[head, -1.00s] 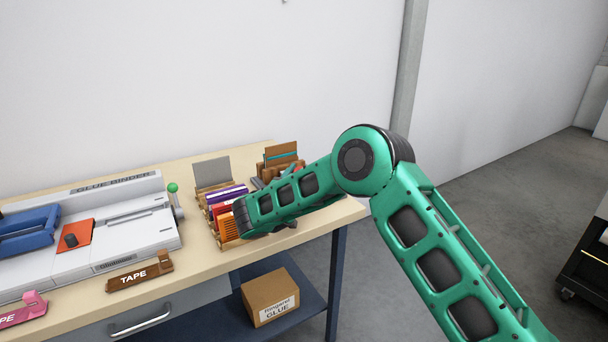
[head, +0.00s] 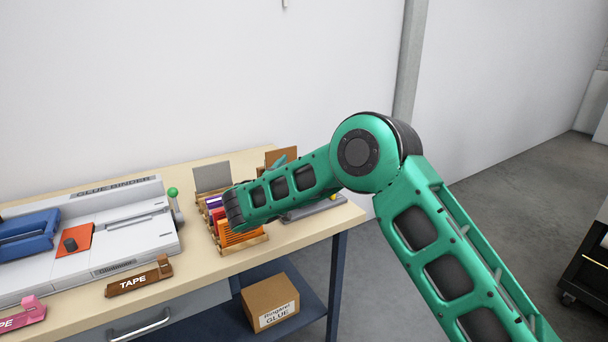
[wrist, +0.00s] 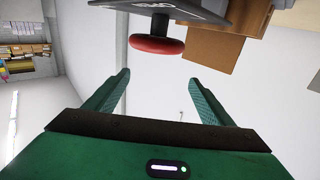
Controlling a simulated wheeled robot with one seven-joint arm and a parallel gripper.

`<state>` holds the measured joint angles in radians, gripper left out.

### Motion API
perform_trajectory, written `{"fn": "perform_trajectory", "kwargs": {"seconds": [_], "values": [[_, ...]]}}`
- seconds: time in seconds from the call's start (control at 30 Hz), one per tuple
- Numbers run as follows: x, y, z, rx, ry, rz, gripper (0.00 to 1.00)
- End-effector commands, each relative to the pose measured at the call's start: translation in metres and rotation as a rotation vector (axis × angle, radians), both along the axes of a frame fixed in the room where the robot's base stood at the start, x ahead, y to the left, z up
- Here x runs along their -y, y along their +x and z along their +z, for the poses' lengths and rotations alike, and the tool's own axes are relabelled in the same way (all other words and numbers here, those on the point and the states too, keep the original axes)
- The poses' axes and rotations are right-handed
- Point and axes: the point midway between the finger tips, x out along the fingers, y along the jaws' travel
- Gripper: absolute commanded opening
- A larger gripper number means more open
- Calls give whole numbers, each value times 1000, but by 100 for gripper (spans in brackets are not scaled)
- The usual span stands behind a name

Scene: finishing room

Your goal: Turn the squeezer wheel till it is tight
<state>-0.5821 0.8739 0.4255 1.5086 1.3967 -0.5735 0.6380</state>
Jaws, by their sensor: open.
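In the wrist view a red wheel (wrist: 157,46) sits on a short stem below a dark grey plate with lettering (wrist: 180,8). I take this wheel to be the squeezer wheel. My gripper (wrist: 160,78) is open, its two green fingers apart and nothing between them. The wheel shows just beyond the fingertips, roughly centred between them and apart from them. In the head view my arm hides the gripper and the wheel. Part of a flat grey base (head: 312,208) shows behind my forearm near the bench's right end.
The bench (head: 215,262) carries a white glue binder (head: 130,225), a brown tape holder (head: 140,279) and a wooden rack (head: 240,244) with colored booklets beside my arm. A brown board (wrist: 213,48) stands near the wheel. A glue box (head: 270,302) is on the lower shelf.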

Motion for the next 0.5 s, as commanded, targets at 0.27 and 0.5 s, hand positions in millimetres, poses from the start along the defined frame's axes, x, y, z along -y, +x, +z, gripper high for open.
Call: {"fn": "perform_trajectory", "kwargs": {"seconds": [0.27, 0.5], "values": [[-37, -39, 32, 1, 2, 3, 76], [-58, -62, 51, 1, 0, 1, 76]]}}
